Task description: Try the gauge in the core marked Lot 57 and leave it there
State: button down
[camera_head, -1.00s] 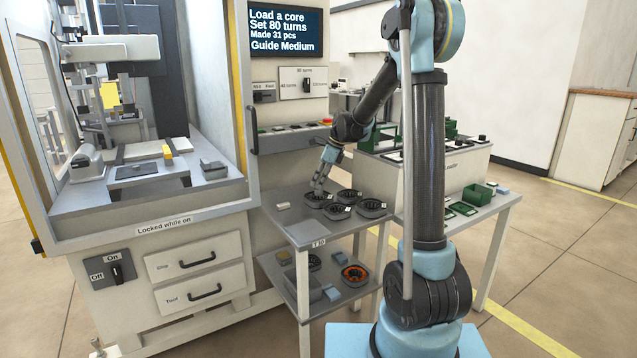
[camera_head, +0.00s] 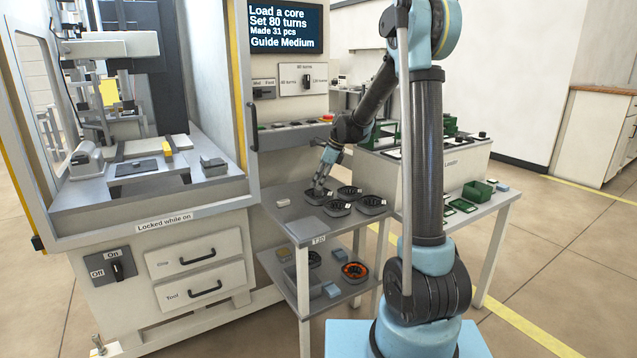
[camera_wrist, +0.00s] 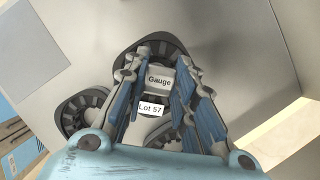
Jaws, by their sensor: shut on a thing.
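My gripper (camera_head: 320,186) is low over the far-left core (camera_head: 311,195) on the small table. In the wrist view my gripper (camera_wrist: 160,72) is shut on the gauge (camera_wrist: 159,80), a grey block with the label "Gauge". A white tag reading "Lot 57" (camera_wrist: 150,108) shows just below the gauge between the fingers. The dark slotted ring of a core (camera_wrist: 150,45) curves around the fingertips, and the gauge lies over its middle. The fingers hide much of the core, so I cannot tell how deep the gauge sits.
Several other dark cores (camera_head: 349,192) stand close beside on the table, with a grey plate (camera_head: 306,225) at its front left. The lower shelf holds a core with orange winding (camera_head: 355,270). The winding machine (camera_head: 150,205) stands at the left, a green-tray bench (camera_head: 478,193) at the right.

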jog(key=shift+f, duration=0.75)
dwell(0.9)
jog(key=c, duration=1.2)
grip_release()
jog(key=shift+c, duration=0.2)
jog(key=shift+v, duration=2.5)
jog(key=shift+w, duration=0.1)
jog(key=v, duration=1.2)
jog(key=shift+w, duration=0.1)
